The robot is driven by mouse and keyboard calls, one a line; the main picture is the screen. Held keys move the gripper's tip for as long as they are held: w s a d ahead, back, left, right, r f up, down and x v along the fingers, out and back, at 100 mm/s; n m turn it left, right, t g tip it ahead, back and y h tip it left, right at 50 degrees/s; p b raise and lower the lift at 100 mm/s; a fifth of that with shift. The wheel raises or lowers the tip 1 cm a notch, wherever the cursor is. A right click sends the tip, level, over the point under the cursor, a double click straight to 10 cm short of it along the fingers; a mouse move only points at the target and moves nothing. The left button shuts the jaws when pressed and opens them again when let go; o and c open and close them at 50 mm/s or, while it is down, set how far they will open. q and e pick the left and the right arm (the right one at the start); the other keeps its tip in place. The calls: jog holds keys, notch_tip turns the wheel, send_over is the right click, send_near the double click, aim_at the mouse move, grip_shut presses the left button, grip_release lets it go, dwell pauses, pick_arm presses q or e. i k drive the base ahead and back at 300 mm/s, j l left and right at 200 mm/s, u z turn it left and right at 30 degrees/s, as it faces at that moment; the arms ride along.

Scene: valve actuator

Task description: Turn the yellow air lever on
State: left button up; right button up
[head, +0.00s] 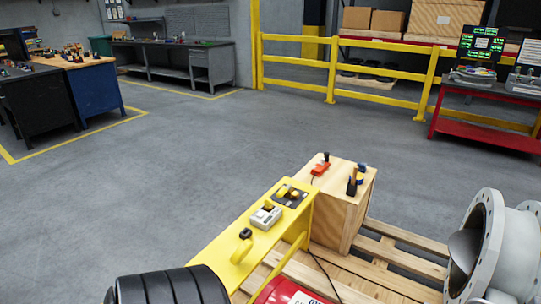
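A yellow panel (228,245) stands on a pallet at the bottom middle of the head view. A dark plate (291,198) at its far end carries small yellow parts (284,190), which look like a lever; its exact position is too small to tell. Nearer on the panel is a light grey box (264,218) with a small yellowish part on top. A black knob (245,233) and a curved yellow piece (241,251) are nearer still. I cannot tell for sure which yellow part is the air lever. Neither of my grippers is in view.
A wooden box (340,205) beside the panel bears a red-orange tool and other small items. A grey flanged pipe (485,245) is at right on the pallet (405,262). A red cylinder (285,292) and black ribbed object (170,287) are at the bottom. Open floor lies beyond.

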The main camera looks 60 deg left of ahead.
aim_at(283, 190)
jog(key=u, duration=1.8)
jog(key=j, duration=0.15)
jog(key=i+j+z, duration=0.15)
jog(key=j, duration=1.25)
jog(key=j+z, duration=0.15)
jog(key=j, duration=1.2)
jog(key=i+j+z, duration=0.1)
jog(key=j, duration=0.25)
jog(key=i+j, duration=0.2)
jog(key=j, duration=0.2)
jog(key=i+j+z, duration=0.15)
jog(key=j, duration=0.2)
jog(key=i+j, duration=0.15)
jog(key=j, duration=0.25)
jog(key=i+j+z, duration=0.15)
jog(key=j, duration=0.2)
